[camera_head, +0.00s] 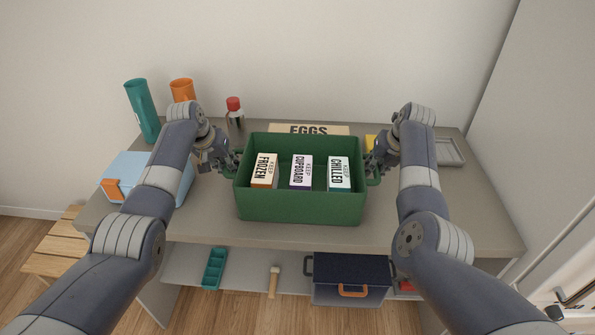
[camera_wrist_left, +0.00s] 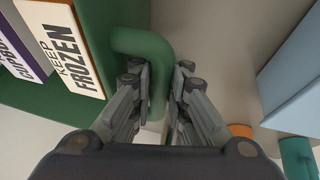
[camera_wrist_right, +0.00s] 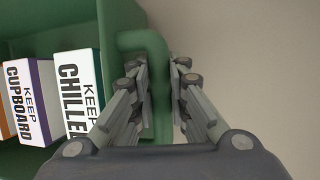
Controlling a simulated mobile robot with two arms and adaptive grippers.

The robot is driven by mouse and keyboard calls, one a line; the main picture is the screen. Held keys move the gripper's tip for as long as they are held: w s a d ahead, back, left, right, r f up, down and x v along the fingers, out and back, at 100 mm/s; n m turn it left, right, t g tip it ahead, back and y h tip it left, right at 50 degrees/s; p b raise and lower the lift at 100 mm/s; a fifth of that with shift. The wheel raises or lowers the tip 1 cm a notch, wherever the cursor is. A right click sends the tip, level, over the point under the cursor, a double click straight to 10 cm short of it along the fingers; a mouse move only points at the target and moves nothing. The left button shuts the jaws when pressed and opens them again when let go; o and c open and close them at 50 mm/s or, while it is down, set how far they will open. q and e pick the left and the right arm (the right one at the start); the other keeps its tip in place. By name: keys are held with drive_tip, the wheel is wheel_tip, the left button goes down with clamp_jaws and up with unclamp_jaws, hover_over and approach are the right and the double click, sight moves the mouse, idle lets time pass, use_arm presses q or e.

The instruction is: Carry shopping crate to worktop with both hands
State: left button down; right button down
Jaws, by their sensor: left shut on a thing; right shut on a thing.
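The green shopping crate (camera_head: 300,208) is upright at the middle of the grey worktop (camera_head: 435,215); I cannot tell whether it touches the surface. Inside stand three boxes: FROZEN (camera_head: 264,170), CUPBOARD (camera_head: 301,171) and CHILLED (camera_head: 339,173). My left gripper (camera_head: 230,163) is shut on the crate's left handle, whose green bar (camera_wrist_left: 156,70) runs between the fingers in the left wrist view. My right gripper (camera_head: 374,167) is shut on the right handle, and that bar (camera_wrist_right: 155,65) shows between the fingers in the right wrist view.
An EGGS box (camera_head: 309,129) lies behind the crate. A teal cylinder (camera_head: 142,110), an orange one (camera_head: 182,90), a red-capped bottle (camera_head: 235,115) and a light blue box (camera_head: 140,172) stand left. A grey tray (camera_head: 449,152) lies right. A dark blue crate (camera_head: 350,275) sits on the shelf below.

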use_arm(q)
drive_tip(key=shift+w, duration=0.1)
use_arm(e)
drive_tip(key=shift+w, duration=0.1)
use_arm(q)
drive_tip(key=c, duration=1.7)
unclamp_jaws()
drive_tip(key=shift+f, duration=0.1)
use_arm(e)
drive_tip(key=c, duration=1.7)
unclamp_jaws()
use_arm(q)
drive_tip(key=shift+o, duration=0.7)
drive_tip(key=shift+s, duration=0.2)
use_arm(e)
drive_tip(key=shift+o, duration=0.7)
drive_tip(key=shift+s, duration=0.2)
use_arm(q)
drive_tip(key=shift+r, duration=0.25)
drive_tip(key=v, duration=0.7)
drive_tip(key=shift+s+r, duration=0.2)
drive_tip(key=shift+r, duration=0.15)
use_arm(e)
drive_tip(key=v, duration=1.2)
use_arm(q)
drive_tip(key=shift+a, duration=0.15)
use_arm(e)
drive_tip(key=shift+d, duration=0.1)
